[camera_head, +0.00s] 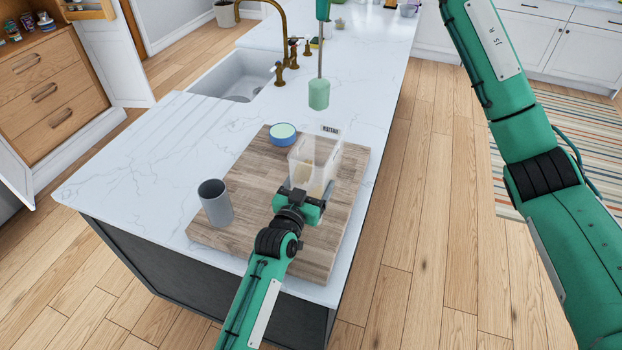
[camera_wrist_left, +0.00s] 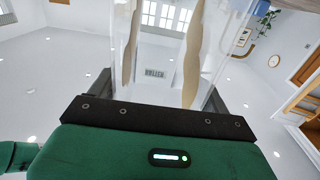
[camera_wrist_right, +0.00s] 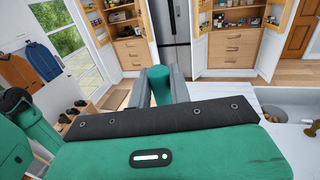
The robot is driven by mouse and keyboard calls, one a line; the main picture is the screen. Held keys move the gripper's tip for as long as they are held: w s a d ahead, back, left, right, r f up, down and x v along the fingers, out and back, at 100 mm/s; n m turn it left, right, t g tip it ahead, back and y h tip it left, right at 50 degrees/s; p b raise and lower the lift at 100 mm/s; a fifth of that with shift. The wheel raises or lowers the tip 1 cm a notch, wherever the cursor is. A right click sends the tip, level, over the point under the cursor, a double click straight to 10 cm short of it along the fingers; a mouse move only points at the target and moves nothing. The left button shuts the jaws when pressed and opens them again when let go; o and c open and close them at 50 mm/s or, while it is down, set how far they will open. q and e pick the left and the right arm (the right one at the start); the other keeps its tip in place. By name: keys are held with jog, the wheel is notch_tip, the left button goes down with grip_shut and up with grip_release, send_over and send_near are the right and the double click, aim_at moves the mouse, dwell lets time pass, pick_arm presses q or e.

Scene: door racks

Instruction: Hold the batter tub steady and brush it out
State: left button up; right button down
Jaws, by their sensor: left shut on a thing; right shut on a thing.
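My left gripper (camera_head: 302,196) is shut on the tub's near side. A green brush (camera_head: 319,94) with a thin metal stem hangs head down above and beyond the tub, clear of it. My right gripper (camera_wrist_right: 160,88) is shut on the brush's green handle (camera_wrist_right: 160,80); the head view cuts this gripper off at the top.
The wooden board (camera_head: 220,244) also carries a grey cup (camera_head: 215,203) at left and a blue round dish (camera_head: 283,134) with pale green inside, behind and left of the tub. A sink (camera_head: 232,74) with a brass tap (camera_head: 279,75) lies at the back left. Counter right of the board is narrow.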

notch_tip(320, 180, down, 27)
jog(key=d+g, duration=0.1)
jog(key=shift+s+d+f+n+y, duration=0.15)
jog(key=shift+s+d+n+y, duration=0.15)
jog(key=shift+s+d+n, duration=0.1)
dwell(2.0)
jog(key=shift+a, duration=0.1)
jog(key=s, duration=0.1)
jog(key=s+a, duration=0.1)
jog(key=shift+s, duration=0.35)
dwell(0.3)
jog(key=shift+w+a, duration=0.2)
jog(key=shift+a, duration=0.2)
jog(key=shift+w+a, duration=0.15)
jog(key=shift+a, duration=0.3)
